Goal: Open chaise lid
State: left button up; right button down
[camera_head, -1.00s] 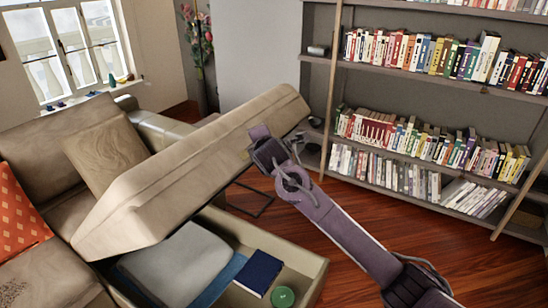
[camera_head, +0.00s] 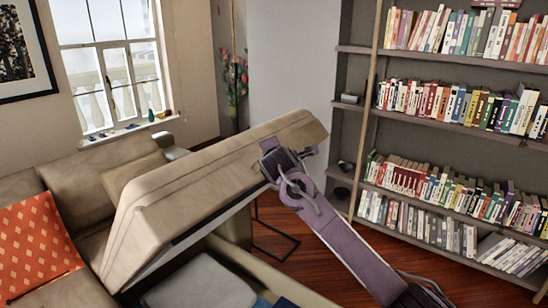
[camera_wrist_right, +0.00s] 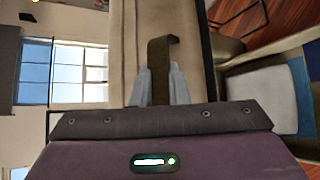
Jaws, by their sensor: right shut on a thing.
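The beige chaise lid (camera_head: 205,165) is tilted up, with its far right end high over the storage box below. My right gripper (camera_head: 270,148) is at the side edge of the lid, near its raised end. In the right wrist view, the two grey fingers of my right gripper (camera_wrist_right: 161,88) are shut on a dark brown strap (camera_wrist_right: 160,58) at the lid's edge. The chaise storage box (camera_head: 270,268) stands open under the lid, with folded pale cloth (camera_head: 195,282) inside. My left gripper is not in view.
A tall bookshelf (camera_head: 440,145) stands at the right. The sofa with an orange cushion (camera_head: 38,245) is at the left. A window (camera_head: 112,75) is behind. Bare wood floor (camera_head: 300,215) shows between chaise and shelf.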

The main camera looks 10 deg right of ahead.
jog(key=shift+f, duration=0.2)
jog(key=c, duration=1.7)
grip_release()
jog(key=shift+s+a+r+b, duration=0.1)
jog(key=shift+s+b, duration=0.25)
jog(key=shift+s, duration=0.05)
jog(key=d+b+v, duration=0.1)
jog(key=b+v, duration=0.1)
jog(key=v, duration=0.4)
jog(key=shift+s+a+r, duration=0.25)
jog(key=shift+s+a, duration=0.15)
jog(key=shift+a, duration=0.15)
